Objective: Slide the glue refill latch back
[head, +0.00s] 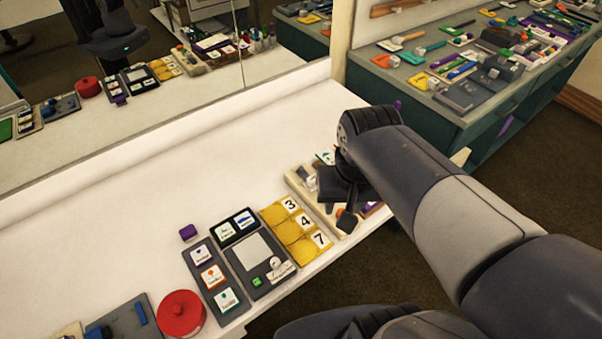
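My gripper (338,205) is at the end of my arm, pointing down over a beige board (295,186) at the right end of the white counter. The gripper covers much of this board. Small pale parts (311,183) and a white label with a green mark (325,158) show on its left and far side, and a purple patch shows at its right. I cannot make out which part is the glue refill latch; it may be hidden by the gripper. Whether the fingers touch anything, or how far apart they are, is unclear.
Left of the board stand a yellow panel (297,228) with numbered cards, a dark grey panel (257,262), a narrow card panel (214,276) and a round red tub (181,313). A mirror (120,110) runs behind the counter (120,220). The counter's back is clear.

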